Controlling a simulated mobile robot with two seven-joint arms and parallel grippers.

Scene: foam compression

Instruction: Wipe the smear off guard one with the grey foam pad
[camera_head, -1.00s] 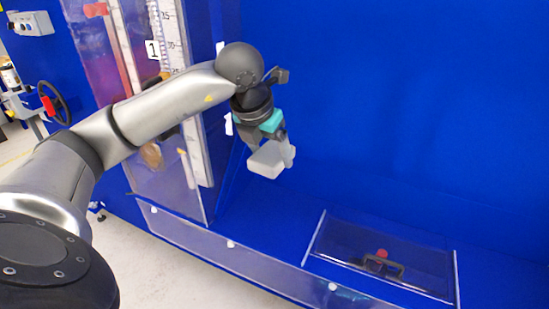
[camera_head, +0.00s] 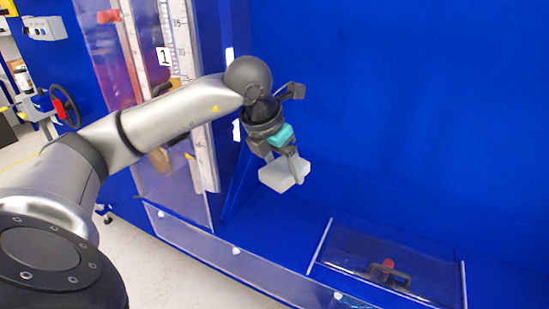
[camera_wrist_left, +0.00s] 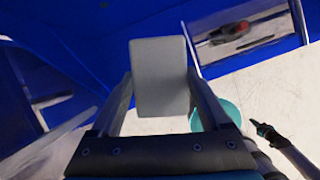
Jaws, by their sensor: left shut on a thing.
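The grey foam pad (camera_head: 284,175) is held in my left gripper (camera_head: 281,160), to the right of the clear guard panel and in front of the blue wall. In the left wrist view the pad (camera_wrist_left: 160,77) sits between the two shut fingers (camera_wrist_left: 160,98). It appears apart from any surface. Guard one (camera_head: 184,190), a clear panel by the label 1, stands at the left, partly hidden by my arm. A brownish patch (camera_head: 160,160) shows there; I cannot tell whether it is the smear or something behind the panel. My right gripper is not in view.
A low clear cover (camera_head: 350,240) over a dark handle with a red knob (camera_head: 387,264) lies at the lower right. A clear front strip (camera_head: 200,233) edges the blue base. A black handwheel (camera_head: 65,107) stands far left. Space right of the pad is open.

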